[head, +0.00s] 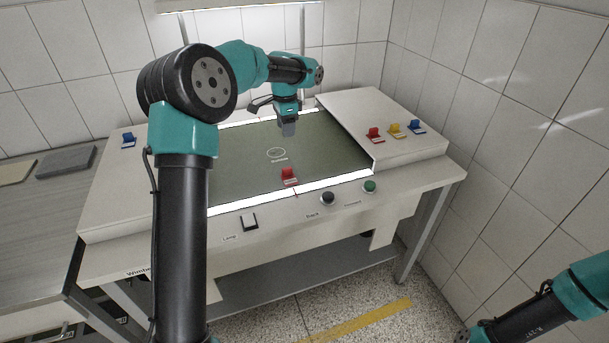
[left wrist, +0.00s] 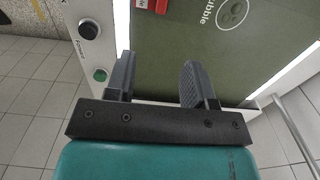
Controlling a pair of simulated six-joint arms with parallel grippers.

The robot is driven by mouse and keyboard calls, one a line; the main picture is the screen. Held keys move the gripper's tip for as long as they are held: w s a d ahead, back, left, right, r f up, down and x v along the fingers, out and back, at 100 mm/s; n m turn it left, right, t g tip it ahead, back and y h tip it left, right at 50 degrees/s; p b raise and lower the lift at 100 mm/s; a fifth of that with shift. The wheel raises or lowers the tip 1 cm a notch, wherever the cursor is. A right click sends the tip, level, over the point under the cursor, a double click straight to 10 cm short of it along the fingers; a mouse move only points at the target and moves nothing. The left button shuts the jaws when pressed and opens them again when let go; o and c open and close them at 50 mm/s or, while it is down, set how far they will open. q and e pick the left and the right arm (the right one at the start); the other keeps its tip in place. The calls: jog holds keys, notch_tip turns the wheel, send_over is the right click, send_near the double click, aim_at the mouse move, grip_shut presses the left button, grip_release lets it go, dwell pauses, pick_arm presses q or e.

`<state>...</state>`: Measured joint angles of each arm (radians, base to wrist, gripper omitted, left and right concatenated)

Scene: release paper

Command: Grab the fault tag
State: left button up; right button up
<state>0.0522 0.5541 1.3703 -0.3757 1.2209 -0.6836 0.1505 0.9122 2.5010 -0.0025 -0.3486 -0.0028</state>
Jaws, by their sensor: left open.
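A red tag (head: 289,175) stands on the front part of the green inspection surface (head: 235,172), just behind the lit front strip. Its edge also shows at the top of the left wrist view (left wrist: 151,4). Which tag is the fault tag I cannot read. My left gripper (head: 288,128) is above the back right of the green surface, behind the red tag and apart from it. In the left wrist view its two fingers (left wrist: 157,72) are spread with nothing between them. My right arm shows at the lower right; its gripper is out of view.
A red clip tag (head: 375,134), a yellow one (head: 395,130) and a blue one (head: 417,127) stand on the raised right ledge. Another blue one (head: 128,140) is at left. A black knob (head: 328,198), green button (head: 369,186) and lamp switch (head: 249,222) line the front.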

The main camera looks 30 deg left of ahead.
pick_arm(q)
jog(key=shift+a, duration=0.1)
send_over(287, 168)
notch_tip(287, 168, down, 12)
jog(key=shift+s+f, duration=0.1)
dwell(0.5)
jog(key=shift+f, duration=2.65)
grip_shut()
